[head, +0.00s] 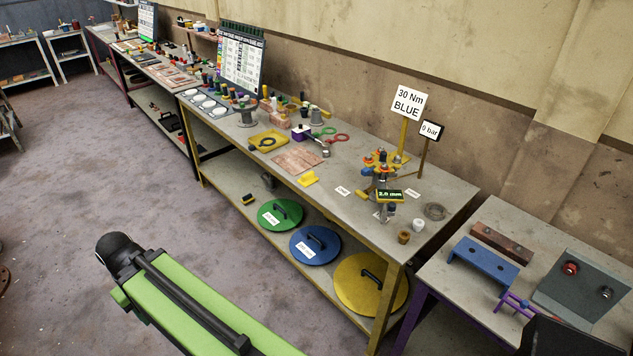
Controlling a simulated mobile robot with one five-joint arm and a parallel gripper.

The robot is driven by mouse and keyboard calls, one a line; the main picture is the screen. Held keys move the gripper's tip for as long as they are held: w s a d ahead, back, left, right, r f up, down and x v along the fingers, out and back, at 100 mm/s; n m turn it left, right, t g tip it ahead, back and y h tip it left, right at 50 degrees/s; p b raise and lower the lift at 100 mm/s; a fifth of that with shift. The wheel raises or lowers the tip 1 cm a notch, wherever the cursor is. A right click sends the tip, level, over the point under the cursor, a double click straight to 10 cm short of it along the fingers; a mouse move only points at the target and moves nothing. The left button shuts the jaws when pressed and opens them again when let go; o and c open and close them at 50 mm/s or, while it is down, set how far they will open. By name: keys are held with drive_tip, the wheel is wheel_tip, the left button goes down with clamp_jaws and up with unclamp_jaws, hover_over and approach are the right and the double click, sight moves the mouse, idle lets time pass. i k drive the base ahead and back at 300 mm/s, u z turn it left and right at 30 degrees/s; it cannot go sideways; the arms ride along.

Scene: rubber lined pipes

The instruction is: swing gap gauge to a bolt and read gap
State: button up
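The gap gauge (390,196) shows in the head view as a small dark display reading about 2.0 mm, on the front of a flange assembly. The flange assembly (376,163) has a yellow flange with red and blue bolts (382,155) and stands near the right end of the workbench. The individual bolts are small and partly hidden behind each other. A sign (408,104) behind it reads 30 Nm BLUE, and a smaller sign (430,129) reads 0 bar. My green arm is at the lower left, apart from the bench; my gripper's fingers are not visible.
The grey workbench (335,190) holds a yellow tray (268,141), a brown mat and several small tools. Green, blue and yellow discs lie on its lower shelf. A purple-legged table (462,280) stands at the right. The floor (170,200) at left is open.

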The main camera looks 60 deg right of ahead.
sight(390, 199)
drive_tip(key=z, duration=2.85)
drive_tip(key=k, duration=0.9)
drive_tip(key=u, duration=1.25)
drive_tip(key=i, duration=0.95)
drive_tip(key=u, duration=0.05)
